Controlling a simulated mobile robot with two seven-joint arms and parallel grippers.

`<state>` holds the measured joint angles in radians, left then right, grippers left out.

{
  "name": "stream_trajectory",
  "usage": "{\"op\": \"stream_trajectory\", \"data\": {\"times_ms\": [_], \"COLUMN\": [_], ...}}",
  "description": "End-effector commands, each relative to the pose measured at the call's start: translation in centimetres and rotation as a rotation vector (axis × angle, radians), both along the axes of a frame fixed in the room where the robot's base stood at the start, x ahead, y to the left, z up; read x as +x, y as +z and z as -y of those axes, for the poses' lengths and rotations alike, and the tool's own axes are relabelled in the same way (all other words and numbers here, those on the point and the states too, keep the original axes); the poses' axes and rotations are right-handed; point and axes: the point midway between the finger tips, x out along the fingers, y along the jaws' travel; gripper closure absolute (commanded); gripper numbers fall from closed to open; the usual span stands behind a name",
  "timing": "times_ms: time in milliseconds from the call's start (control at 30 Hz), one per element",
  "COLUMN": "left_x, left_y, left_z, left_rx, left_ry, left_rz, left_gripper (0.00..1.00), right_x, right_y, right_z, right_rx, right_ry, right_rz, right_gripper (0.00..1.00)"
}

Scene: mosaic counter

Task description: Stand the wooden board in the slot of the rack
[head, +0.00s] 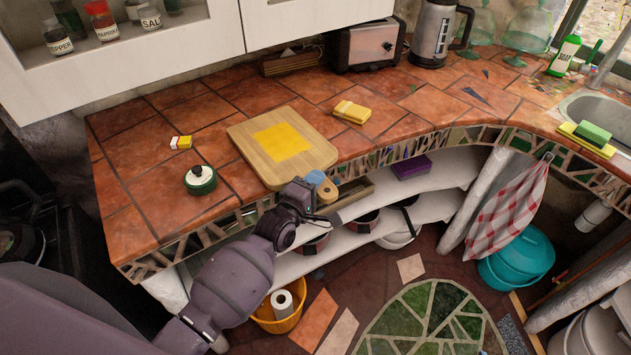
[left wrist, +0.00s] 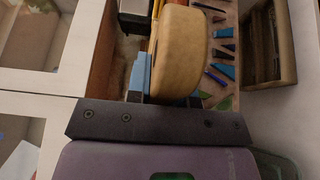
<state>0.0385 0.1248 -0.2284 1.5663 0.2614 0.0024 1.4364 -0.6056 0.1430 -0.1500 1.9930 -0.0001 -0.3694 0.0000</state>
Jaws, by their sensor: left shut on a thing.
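The wooden board (head: 240,138), pale with a yellow square on top, lies flat on the tiled counter near its front edge. A rounded tan end of it (head: 328,190) juts past the edge. My left gripper (head: 317,182) is shut on that end, one blue-padded finger showing above it. In the left wrist view the board (left wrist: 180,55) sits between the fingers (left wrist: 165,92), seen nearly edge-on. The rack (head: 290,62), a low dark wooden piece, stands at the back beside the toaster; its slot is too small to make out. My right gripper is not in view.
A yellow sponge (head: 352,112) lies right of the board. The toaster (head: 368,45) and kettle (head: 433,32) stand at the back. Upper cabinets (head: 230,28) overhang the back left.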

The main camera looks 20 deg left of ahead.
Motion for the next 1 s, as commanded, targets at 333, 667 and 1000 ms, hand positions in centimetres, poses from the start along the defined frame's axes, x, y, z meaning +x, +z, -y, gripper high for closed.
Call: {"op": "stream_trajectory", "data": {"times_ms": [333, 667, 1000], "left_x": [0.08, 0.08, 0.03], "left_y": [-0.14, -0.55, -0.70], "left_z": [0.02, 0.02, 0.01], "left_rx": [0.002, 0.002, 0.001], "left_ry": [0.000, 0.000, 0.000], "left_rz": [0.007, 0.008, 0.002], "left_gripper": [1.00, 0.76, 0.49], "right_x": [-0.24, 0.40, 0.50], "right_y": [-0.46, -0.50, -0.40], "right_z": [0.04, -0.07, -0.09], "right_rx": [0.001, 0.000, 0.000], "right_ry": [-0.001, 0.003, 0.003], "right_rz": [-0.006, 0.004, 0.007], "right_gripper": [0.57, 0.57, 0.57]}}
